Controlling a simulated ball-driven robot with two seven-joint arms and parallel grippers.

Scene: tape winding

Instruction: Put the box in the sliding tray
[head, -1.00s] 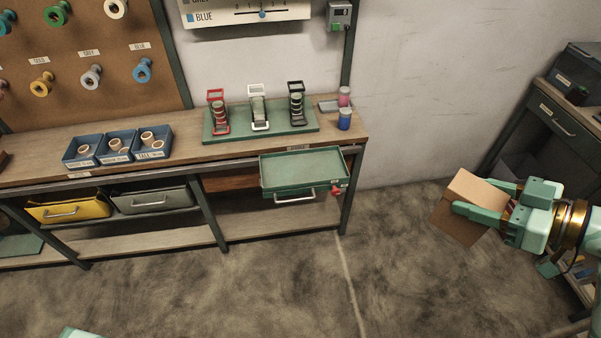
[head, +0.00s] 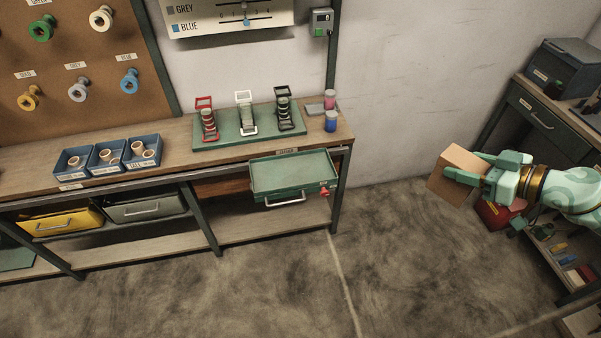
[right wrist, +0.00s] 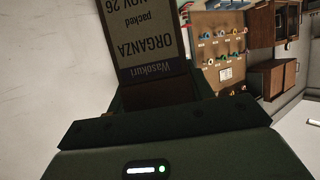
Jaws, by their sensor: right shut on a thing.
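The cardboard box (head: 450,185) is held by my right gripper (head: 470,172), at the right of the head view, in the air. The fingers lie on two sides of the box. In the right wrist view the box (right wrist: 150,35) shows a printed label reading "Wasokuri" and "ORGANZA", upside down. The green sliding tray (head: 292,174) sticks out from under the bench's right end, open at the top and empty. The box is well to the right of the tray, with a clear gap between them. My left gripper is not in view.
The wooden bench (head: 215,157) carries a green mat with several tape holders (head: 245,113), blue bins with rolls (head: 108,155) and small jars (head: 330,121). A dark cabinet (head: 545,118) and shelves with a red case (head: 495,213) stand at the right. Floor between is clear.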

